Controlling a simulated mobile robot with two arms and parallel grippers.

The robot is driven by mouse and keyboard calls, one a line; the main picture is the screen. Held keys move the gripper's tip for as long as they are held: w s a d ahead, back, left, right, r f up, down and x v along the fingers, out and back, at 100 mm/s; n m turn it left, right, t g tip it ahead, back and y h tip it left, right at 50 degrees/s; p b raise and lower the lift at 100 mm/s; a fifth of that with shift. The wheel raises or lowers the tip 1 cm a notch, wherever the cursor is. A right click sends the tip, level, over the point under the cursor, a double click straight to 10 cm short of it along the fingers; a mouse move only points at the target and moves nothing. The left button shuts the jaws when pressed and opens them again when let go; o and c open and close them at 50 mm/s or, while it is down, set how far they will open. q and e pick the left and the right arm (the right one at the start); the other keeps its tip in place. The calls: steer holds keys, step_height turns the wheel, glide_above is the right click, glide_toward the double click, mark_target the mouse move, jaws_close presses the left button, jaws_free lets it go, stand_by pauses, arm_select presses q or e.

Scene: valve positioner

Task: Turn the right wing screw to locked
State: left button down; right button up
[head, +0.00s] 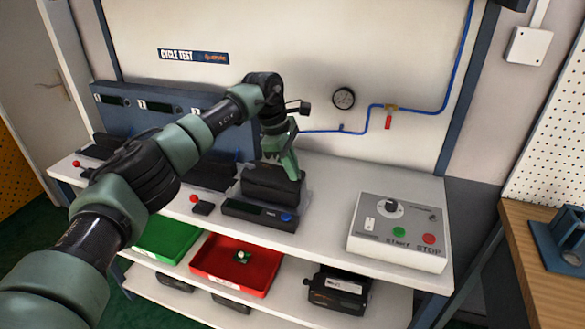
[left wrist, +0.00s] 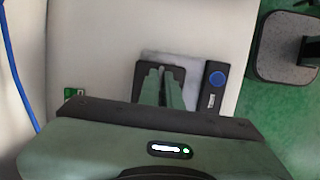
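My left gripper (head: 291,172) points down at a dark block-shaped unit (head: 258,190) on the white bench. In the left wrist view its two green fingers (left wrist: 161,72) lie close together over the dark unit (left wrist: 178,74). Only a narrow gap shows between them, and I cannot tell whether they pinch something thin. The unit's front strip (head: 250,212) carries a blue button (head: 287,217), which also shows in the left wrist view (left wrist: 217,78). I cannot make out a wing screw in either view; the fingers may hide it. My right gripper is not in view.
A grey control box (head: 375,245) with a knob and green and red buttons stands on the bench to the right. Red-knobbed levers (head: 194,199) stand to the left. A gauge (head: 344,98) and blue pipe are on the back panel. Green and red trays (head: 214,277) lie below.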

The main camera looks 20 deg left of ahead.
arm_select(q)
steer(key=shift+w+r, duration=0.1)
steer(key=shift+r, duration=0.05)
stand_by(0.3)
steer(key=c, duration=1.6)
jaws_free()
steer(key=b+v, duration=0.1)
steer(key=v, duration=0.6)
steer(key=shift+a+r, duration=0.15)
steer(key=shift+r, duration=0.2)
steer(key=shift+f, duration=0.1)
